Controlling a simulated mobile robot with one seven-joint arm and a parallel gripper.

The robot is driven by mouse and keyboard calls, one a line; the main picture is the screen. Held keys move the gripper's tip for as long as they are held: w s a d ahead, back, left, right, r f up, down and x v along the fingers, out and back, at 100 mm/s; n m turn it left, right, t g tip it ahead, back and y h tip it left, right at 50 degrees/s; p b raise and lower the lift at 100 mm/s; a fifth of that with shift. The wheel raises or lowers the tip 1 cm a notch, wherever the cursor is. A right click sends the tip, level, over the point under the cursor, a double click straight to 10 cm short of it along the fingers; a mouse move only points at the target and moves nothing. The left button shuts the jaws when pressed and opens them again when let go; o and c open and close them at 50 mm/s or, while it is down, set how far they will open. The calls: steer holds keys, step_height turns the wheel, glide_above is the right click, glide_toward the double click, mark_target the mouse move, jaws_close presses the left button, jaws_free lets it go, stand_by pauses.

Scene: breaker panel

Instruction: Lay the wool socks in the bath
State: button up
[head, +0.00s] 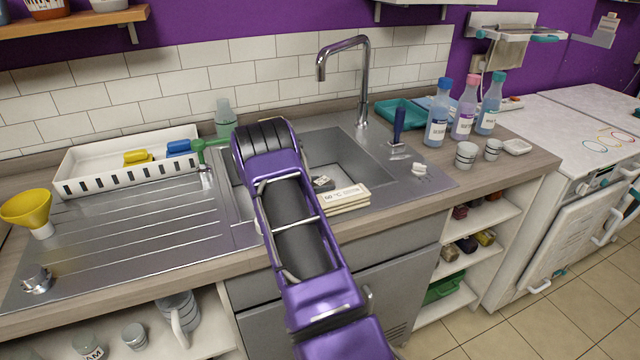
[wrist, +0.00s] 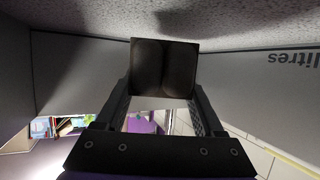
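In the wrist view my gripper (wrist: 163,92) has a finger on each side of a dark brown, two-lobed block (wrist: 164,66). The fingers appear to press its sides; it may be a sock pair, but I cannot tell the material. Pale walls (wrist: 75,85) surround it, one marked "litres" upside down, near a speckled surface (wrist: 240,20). In the head view my purple arm reaches over the steel sink basin (head: 365,160) and hides my gripper. I cannot tell which thing is the bath. Small coloured bundles (head: 468,244) lie on the lower right shelf.
A white slotted tray (head: 95,185) and yellow funnel (head: 27,208) stand left on the drainer. A tall tap (head: 362,85) rises behind the basin. Pale boxes (head: 345,196) lie at the basin's front edge. Bottles (head: 463,112) and cups (head: 466,155) stand right.

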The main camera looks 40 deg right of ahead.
steer(key=o, duration=0.4)
steer(key=shift+r, duration=0.3)
steer(key=v, duration=0.4)
steer(key=p+v, duration=0.1)
steer(key=v, duration=0.7)
steer(key=shift+r+p, duration=0.3)
steer(key=shift+r, duration=0.05)
